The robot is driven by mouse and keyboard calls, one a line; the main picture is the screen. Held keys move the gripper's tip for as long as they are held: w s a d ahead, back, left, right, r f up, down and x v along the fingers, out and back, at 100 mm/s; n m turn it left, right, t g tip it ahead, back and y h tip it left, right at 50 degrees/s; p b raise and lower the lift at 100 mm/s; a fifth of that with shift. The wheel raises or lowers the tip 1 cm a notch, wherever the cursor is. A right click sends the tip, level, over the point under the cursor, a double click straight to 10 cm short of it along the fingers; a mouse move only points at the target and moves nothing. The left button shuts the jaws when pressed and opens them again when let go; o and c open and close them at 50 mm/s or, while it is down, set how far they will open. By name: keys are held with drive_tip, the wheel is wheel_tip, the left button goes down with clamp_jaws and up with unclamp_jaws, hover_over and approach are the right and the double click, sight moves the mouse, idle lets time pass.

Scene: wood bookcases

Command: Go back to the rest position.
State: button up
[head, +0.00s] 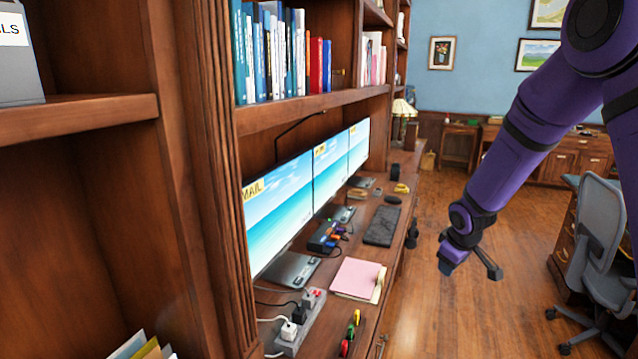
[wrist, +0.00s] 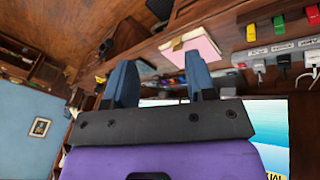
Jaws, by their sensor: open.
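My gripper (head: 474,262) hangs at the end of my purple arm, in the air to the right of the desk in the head view. In the wrist view my gripper (wrist: 160,82) has its two blue-grey fingers spread apart with nothing between them. The fingers appear clear of the desk and its objects. The arm reaches in from the upper right of the head view.
The wooden desk (head: 335,325) holds monitors (head: 278,212), a pink folder (head: 357,278), a keyboard (head: 382,226) and a power strip (head: 299,326). A bookcase shelf (head: 85,112) is close at left. An office chair (head: 597,235) stands at right. Open floor (head: 450,320) lies between.

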drive_tip(key=s+r+m, duration=0.4)
drive_tip(key=s+r, duration=1.1)
drive_tip(key=r, duration=0.4)
drive_tip(key=s+a+r+m, duration=0.1)
drive_tip(key=s+r, duration=0.2)
drive_tip(key=s, duration=0.7)
drive_tip(key=s+a+r+m+y, duration=0.1)
drive_tip(key=s+a+r+m, duration=0.1)
drive_tip(key=s, duration=0.9)
drive_tip(key=shift+r+t, duration=0.4)
drive_tip(key=shift+r, duration=0.4)
drive_tip(key=shift+w, duration=0.1)
